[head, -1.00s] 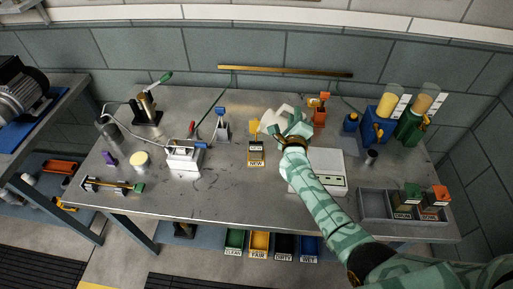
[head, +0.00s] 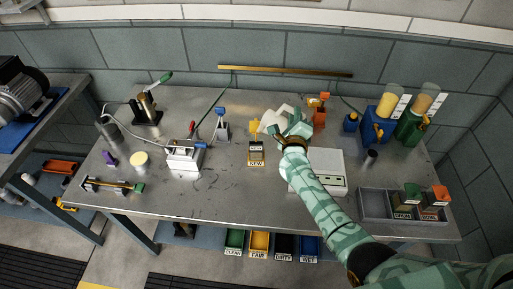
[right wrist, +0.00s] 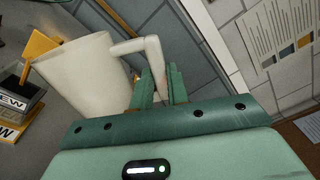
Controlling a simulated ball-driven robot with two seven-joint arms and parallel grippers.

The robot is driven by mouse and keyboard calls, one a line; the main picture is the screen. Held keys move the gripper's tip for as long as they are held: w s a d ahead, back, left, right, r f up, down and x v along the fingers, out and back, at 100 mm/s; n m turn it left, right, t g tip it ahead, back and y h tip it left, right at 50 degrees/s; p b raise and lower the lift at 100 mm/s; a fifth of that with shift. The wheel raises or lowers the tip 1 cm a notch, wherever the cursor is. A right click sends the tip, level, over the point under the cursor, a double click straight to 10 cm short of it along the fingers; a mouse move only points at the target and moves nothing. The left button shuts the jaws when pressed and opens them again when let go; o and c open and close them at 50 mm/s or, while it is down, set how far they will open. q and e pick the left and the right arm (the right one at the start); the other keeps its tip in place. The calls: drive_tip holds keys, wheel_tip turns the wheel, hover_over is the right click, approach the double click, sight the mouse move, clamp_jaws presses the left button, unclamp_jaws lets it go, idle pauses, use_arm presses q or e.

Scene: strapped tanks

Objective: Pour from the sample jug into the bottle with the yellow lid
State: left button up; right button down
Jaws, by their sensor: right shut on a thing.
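The white sample jug (head: 271,120) is in my right gripper (head: 290,136), which is shut on its handle. The jug is off the table and tilted left, towards the bottle with the yellow lid (head: 257,157). That dark bottle stands on the table by a yellow "NEW" label, and its yellow lid (head: 254,127) stands up, open. In the right wrist view the jug (right wrist: 85,72) fills the left part, with its handle between my fingers (right wrist: 162,88). The bottle (right wrist: 14,100) is partly cut off at the left edge there. No liquid stream is visible. My left gripper is not in view.
A white scale (head: 330,160) lies under my right forearm. A blue funnel stand (head: 222,127) stands left of the bottle, and an orange device (head: 320,115) behind the gripper. A grey tray (head: 372,203) holds two more bottles. The front middle of the table is clear.

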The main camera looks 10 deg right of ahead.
drive_tip(key=shift+w+a+r+n+p, duration=0.15)
drive_tip(key=shift+a+r+n+p, duration=0.25)
drive_tip(key=shift+r+n+p, duration=0.15)
idle(1.5)
drive_tip(key=shift+s+d+f+m+b, duration=0.25)
drive_tip(key=shift+d+f+m+b, duration=0.55)
drive_tip(key=shift+f+m+b, duration=0.25)
drive_tip(key=shift+d+m, duration=0.25)
drive_tip(key=shift+m, duration=0.05)
drive_tip(key=shift+d+r, duration=0.1)
wheel_tip(320, 180, down, 6)
drive_tip(key=d+m+b, duration=0.2)
drive_tip(key=m+b, duration=0.3)
drive_tip(key=b, duration=0.2)
drive_tip(key=shift+s, duration=0.4)
